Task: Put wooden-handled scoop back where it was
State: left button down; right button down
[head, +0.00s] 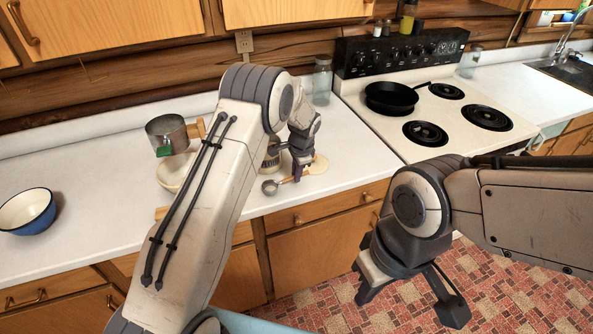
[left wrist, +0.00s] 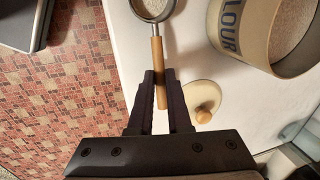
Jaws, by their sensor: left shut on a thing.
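The wooden-handled scoop (head: 270,187) has a round metal bowl and a light wood handle. My left gripper (head: 298,174) is shut on its handle near the counter's front edge. In the left wrist view, the handle (left wrist: 157,62) runs between the fingers of the left gripper (left wrist: 160,80), and the bowl points away with something pale and grainy in it. A canister marked FLOUR (left wrist: 232,30) stands beside the scoop, apart from it; in the head view my left arm partly hides it. My right gripper (head: 412,300) is open and empty, in front of the drawers.
A round pale lid with a wooden knob (left wrist: 205,112) lies on the counter near the canister. The stove (head: 440,115) holds a black pan (head: 390,97).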

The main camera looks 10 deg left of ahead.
pick_arm(q)
jog(key=shift+f, duration=0.2)
jog(key=c, duration=0.9)
grip_release()
jog(key=shift+o, duration=0.2)
